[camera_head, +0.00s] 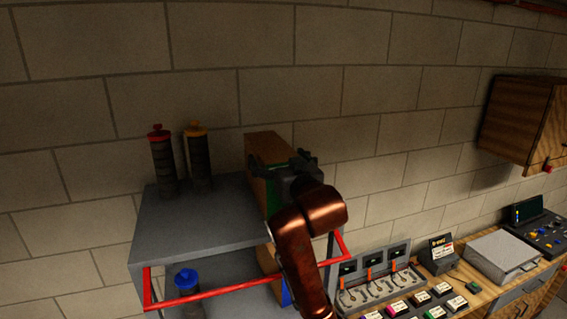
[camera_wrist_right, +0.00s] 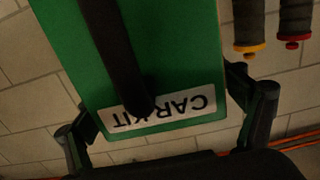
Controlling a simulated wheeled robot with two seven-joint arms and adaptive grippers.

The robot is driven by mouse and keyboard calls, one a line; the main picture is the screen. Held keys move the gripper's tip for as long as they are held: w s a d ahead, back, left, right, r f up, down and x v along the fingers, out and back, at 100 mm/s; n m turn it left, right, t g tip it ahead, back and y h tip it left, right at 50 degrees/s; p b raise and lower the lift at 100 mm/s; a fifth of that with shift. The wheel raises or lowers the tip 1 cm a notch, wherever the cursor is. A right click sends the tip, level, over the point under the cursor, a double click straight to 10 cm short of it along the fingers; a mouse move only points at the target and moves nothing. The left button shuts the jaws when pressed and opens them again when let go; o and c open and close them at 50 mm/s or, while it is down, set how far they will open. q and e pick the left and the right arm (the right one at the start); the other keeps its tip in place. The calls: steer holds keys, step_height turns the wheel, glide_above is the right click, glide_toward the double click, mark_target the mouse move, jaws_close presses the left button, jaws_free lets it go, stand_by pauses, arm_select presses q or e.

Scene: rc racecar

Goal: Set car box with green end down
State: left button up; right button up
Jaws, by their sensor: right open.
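The car box (camera_head: 264,146) stands at the right end of the grey upper shelf (camera_head: 200,230), brown on its visible side. In the right wrist view its green end (camera_wrist_right: 190,65) fills the middle, with an upside-down "CAR KIT" label (camera_wrist_right: 165,112) and a dark strap or handle across it. My right gripper (camera_head: 285,172) is in front of the box and hides part of it. In the wrist view its fingers (camera_wrist_right: 160,108) are spread to either side of the green end, apart from it. My left gripper is not in view.
Red-topped (camera_head: 162,160) and yellow-topped (camera_head: 198,158) dark canisters stand left on the upper shelf; a blue-topped one (camera_head: 187,282) is below. A red rail (camera_head: 215,291) crosses the shelf front. A cluttered wooden bench (camera_head: 485,296) is right, under a wall cabinet (camera_head: 520,120).

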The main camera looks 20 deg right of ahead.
steer(key=s+b, duration=0.5)
steer(key=s, duration=0.7)
steer(key=shift+d, duration=0.3)
